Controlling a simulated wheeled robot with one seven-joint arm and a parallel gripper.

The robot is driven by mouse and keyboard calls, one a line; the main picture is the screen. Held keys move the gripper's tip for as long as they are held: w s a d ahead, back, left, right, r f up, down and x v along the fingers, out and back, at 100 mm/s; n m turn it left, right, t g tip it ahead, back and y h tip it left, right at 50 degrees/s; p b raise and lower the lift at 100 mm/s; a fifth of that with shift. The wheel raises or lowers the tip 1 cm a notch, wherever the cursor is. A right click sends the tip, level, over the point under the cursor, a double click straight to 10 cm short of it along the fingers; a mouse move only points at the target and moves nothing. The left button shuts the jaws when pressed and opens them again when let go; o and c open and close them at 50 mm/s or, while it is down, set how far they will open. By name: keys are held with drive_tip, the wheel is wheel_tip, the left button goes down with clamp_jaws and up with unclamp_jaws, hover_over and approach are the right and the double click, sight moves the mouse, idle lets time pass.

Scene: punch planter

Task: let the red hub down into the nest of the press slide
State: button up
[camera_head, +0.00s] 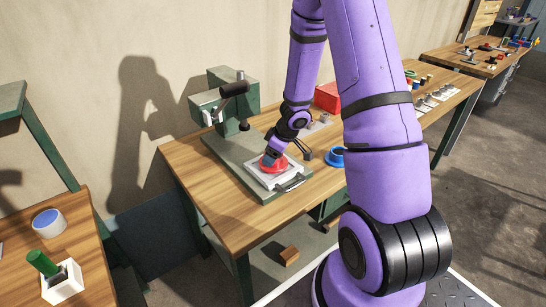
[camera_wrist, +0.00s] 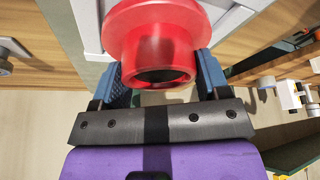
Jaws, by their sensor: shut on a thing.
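The red hub (camera_head: 279,168) is round, with a wide flange and a narrower collar. My gripper (camera_head: 271,157) points down and is shut on it over the pale press slide (camera_head: 262,183). In the wrist view the hub (camera_wrist: 150,22) sits between the two blue fingers of my gripper (camera_wrist: 162,72), and a dark bore shows in its near end. The hub is at or just above the slide plate. The hub and gripper hide the nest, so I cannot tell whether the hub is seated.
The green press (camera_head: 222,95) with a black-knobbed lever stands behind the slide on its base. A blue flanged part (camera_head: 336,157) lies right of the slide, and a red box (camera_head: 327,97) stands farther back. A side table at left holds a white block (camera_head: 63,284) with a green cylinder.

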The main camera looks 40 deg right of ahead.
drive_tip(key=shift+f, duration=0.5)
drive_tip(key=shift+f, duration=0.15)
drive_tip(key=o, duration=1.5)
